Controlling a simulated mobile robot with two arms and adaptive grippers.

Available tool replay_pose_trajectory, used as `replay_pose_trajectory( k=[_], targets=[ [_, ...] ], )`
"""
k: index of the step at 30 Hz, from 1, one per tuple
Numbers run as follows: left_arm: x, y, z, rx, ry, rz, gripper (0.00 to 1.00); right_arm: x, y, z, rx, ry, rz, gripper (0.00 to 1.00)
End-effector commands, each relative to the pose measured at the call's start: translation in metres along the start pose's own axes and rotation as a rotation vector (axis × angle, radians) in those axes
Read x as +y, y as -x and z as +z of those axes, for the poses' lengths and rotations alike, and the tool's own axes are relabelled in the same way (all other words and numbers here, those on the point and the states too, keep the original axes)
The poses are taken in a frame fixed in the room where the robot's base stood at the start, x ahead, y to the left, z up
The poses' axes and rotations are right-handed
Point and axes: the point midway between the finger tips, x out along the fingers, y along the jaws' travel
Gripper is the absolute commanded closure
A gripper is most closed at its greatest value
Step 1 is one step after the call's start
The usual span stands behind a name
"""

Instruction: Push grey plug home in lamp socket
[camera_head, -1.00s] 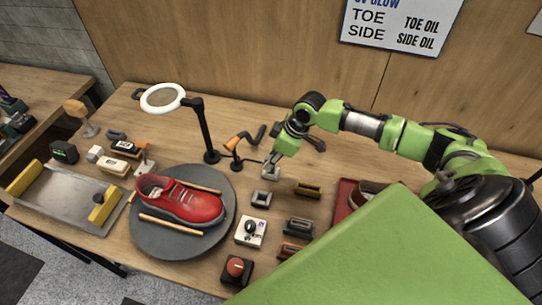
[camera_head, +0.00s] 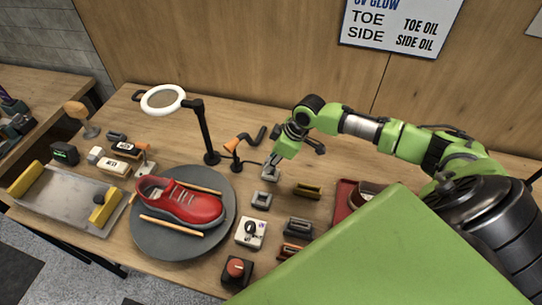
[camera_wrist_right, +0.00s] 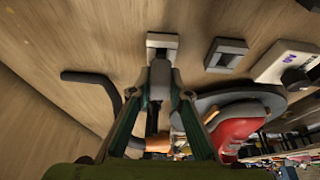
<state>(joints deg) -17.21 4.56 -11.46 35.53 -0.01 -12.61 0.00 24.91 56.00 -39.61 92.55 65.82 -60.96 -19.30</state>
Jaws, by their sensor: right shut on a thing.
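My right gripper (camera_head: 270,167) points down at the table right of the ring lamp (camera_head: 207,140). In the right wrist view its fingers (camera_wrist_right: 160,92) are shut on a grey plug (camera_wrist_right: 160,73). The plug's far end meets a light grey socket block (camera_wrist_right: 163,40) and covers part of it. I cannot tell how deep the plug sits. A second grey block with a dark opening (camera_wrist_right: 226,56) stands apart to the right; it also shows in the head view (camera_head: 262,200). My left gripper is not in view.
A red shoe (camera_head: 185,202) rests on a round dark turntable (camera_head: 162,248). An orange-handled tool (camera_head: 236,143) on a black stand is just left of my right gripper. A white dial box (camera_head: 251,233) and several small blocks stand nearer the front.

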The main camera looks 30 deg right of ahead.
Motion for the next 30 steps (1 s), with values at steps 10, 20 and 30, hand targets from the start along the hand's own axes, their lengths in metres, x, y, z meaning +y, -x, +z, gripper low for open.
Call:
replay_pose_trajectory(
  k=[10, 20, 30],
  targets=[
    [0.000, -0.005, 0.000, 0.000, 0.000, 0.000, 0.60, 0.000, -0.009, 0.004, 0.000, 0.000, 0.000, 1.00],
    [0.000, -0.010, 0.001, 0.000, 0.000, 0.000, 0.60, 0.000, -0.017, 0.007, 0.000, 0.001, 0.000, 1.00],
    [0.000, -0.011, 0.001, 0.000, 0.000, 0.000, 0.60, 0.000, -0.020, 0.008, 0.000, 0.001, 0.000, 0.63]
  ],
)
